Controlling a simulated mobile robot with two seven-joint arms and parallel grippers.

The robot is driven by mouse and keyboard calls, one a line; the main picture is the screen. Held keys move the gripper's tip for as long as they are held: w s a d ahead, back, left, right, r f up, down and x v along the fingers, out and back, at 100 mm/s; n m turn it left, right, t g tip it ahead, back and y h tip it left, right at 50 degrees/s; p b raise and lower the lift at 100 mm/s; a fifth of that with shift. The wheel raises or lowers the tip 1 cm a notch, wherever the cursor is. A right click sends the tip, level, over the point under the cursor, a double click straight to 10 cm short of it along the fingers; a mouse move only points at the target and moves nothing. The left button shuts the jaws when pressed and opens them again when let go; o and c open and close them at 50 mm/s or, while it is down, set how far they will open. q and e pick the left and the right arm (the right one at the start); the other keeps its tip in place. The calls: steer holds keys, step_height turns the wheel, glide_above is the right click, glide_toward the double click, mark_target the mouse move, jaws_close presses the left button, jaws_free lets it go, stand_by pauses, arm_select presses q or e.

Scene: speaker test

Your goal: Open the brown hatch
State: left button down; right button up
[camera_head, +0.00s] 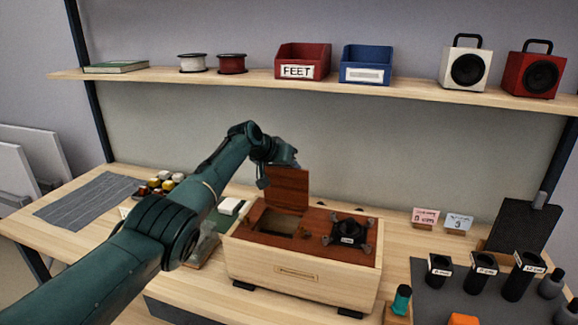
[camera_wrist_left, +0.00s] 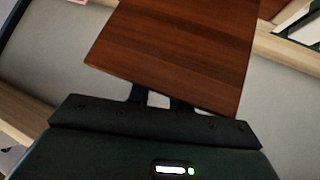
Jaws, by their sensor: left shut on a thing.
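The brown hatch (camera_head: 287,188) stands raised, roughly upright, at the back of the opening (camera_head: 277,223) in the top of a light wooden box (camera_head: 300,272). In the left wrist view the hatch (camera_wrist_left: 180,45) is a dark brown wood panel that fills the upper middle. My left gripper (camera_head: 289,166) is at the hatch's upper edge, with its arm reaching in from the left. It is shut on the hatch; in the wrist view the dark fingers (camera_wrist_left: 155,96) meet the panel's near edge. My right gripper is not in view.
A black device with grey brackets (camera_head: 347,233) sits on the box top, right of the opening. Small yellow, white and red items (camera_head: 160,183) lie behind my left arm. Black cups (camera_head: 480,270) stand at the right. A shelf (camera_head: 400,88) with bins and speakers runs above.

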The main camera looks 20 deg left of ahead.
arm_select(q)
steer(key=c, duration=1.4)
jaws_free()
steer(key=shift+s+a+f, duration=0.1)
steer(key=shift+s+f, duration=0.05)
steer(key=shift+f, duration=0.2)
steer(key=shift+o, duration=0.2)
steer(key=shift+s+r, duration=0.1)
steer(key=shift+s+a+r, duration=0.2)
steer(key=shift+s+r, duration=0.05)
steer(key=shift+r, duration=0.2)
steer(key=b+v, duration=0.1)
steer(key=v, duration=1.1)
steer(key=shift+a+r, duration=0.1)
